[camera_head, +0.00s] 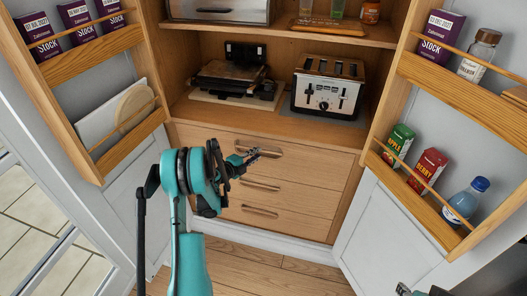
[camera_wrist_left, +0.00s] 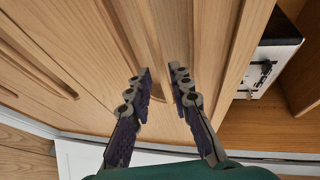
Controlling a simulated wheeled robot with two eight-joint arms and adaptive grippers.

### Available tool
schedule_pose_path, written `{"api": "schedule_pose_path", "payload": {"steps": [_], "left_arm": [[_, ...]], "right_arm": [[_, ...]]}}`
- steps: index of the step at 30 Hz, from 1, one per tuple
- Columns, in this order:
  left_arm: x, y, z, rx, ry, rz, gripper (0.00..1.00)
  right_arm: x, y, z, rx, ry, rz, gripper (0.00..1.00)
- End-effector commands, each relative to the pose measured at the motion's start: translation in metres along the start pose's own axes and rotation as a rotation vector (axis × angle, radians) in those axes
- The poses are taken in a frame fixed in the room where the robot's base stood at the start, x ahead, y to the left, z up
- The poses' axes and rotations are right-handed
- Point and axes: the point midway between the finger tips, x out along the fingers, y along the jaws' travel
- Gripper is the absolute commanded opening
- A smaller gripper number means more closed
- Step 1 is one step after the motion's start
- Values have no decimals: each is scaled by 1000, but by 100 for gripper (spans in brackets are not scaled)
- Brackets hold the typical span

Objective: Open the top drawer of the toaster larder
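The top drawer (camera_head: 215,139) of the wooden larder is closed flush. Its wooden bar handle (camera_head: 262,147) runs across the front. My left gripper (camera_head: 252,160) is at the drawer front, close to this handle and partly overlapping it. In the left wrist view, my left gripper (camera_wrist_left: 160,82) is open, with two separate dark fingers pointing at the wooden front. The top handle (camera_wrist_left: 150,40) appears roughly in line with the gap; I cannot tell whether the fingers touch it. A small part of my right gripper (camera_head: 425,291) shows at the bottom right edge; its fingers are cut off.
The toaster (camera_head: 328,86) and a dark grill (camera_head: 230,80) stand on the shelf above. The middle drawer handle (camera_head: 260,185) and bottom drawer handle (camera_head: 259,211) lie below. Open larder doors with racks flank both sides. The wooden floor (camera_head: 275,272) in front is clear.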

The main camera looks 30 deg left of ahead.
Motion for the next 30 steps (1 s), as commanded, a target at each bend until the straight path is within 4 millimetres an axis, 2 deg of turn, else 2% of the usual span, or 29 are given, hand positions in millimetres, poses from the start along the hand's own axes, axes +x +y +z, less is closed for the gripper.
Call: {"api": "schedule_pose_path", "payload": {"steps": [3,9,18,21,30], "left_arm": [[21,2,-1,0,2,-1,20],[41,0,0,1,0,-1,20],[44,-1,0,0,-1,-2,20],[44,-1,0,0,-1,-2,0],[43,-1,1,0,-1,-2,0]], "right_arm": [[6,0,5,0,0,0,40],[10,0,7,0,0,0,40],[10,0,7,0,0,0,40],[10,0,7,0,0,0,40],[11,0,7,0,0,0,40]]}}
